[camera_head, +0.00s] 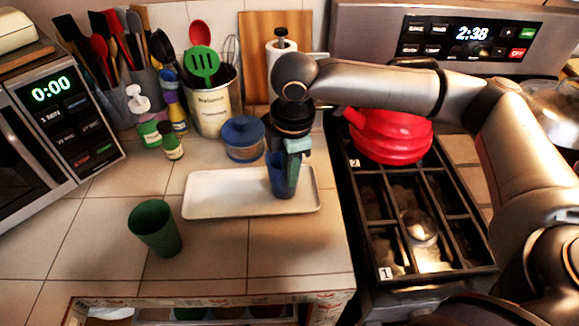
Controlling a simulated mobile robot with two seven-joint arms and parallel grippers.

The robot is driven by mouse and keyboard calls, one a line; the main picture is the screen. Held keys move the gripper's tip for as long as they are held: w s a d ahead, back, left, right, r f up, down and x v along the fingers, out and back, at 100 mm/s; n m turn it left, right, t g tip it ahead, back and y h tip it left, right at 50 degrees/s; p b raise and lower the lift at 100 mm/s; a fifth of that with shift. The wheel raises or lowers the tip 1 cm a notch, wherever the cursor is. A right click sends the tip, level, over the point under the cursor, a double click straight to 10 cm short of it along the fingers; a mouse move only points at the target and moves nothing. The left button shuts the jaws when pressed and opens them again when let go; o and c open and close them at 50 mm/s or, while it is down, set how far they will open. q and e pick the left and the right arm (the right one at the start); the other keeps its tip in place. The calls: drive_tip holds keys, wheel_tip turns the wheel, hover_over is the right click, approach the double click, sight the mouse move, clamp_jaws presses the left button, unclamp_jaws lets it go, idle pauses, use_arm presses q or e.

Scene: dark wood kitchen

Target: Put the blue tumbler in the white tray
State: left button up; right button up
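The blue tumbler (276,182) is upright over the right part of the white tray (222,194). Its base appears at or just above the tray's floor; I cannot tell whether it touches. My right gripper (290,165) comes down from above and is shut on the tumbler's wall, with a finger covering part of its right side. The tray lies flat on the tiled counter and is otherwise empty. My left gripper is out of view.
A green tumbler (155,228) stands on the counter left of the tray's front. A blue-lidded jar (243,140) is close behind the tray. Bottles and utensil holders (213,105) line the back. A stove with a red kettle (390,135) is at right.

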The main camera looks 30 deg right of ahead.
drive_tip(key=shift+o, duration=0.3)
drive_tip(key=shift+r, duration=0.3)
wheel_tip(320, 180, up, 12)
drive_tip(key=s+p, duration=0.1)
drive_tip(key=shift+s+f, duration=0.15)
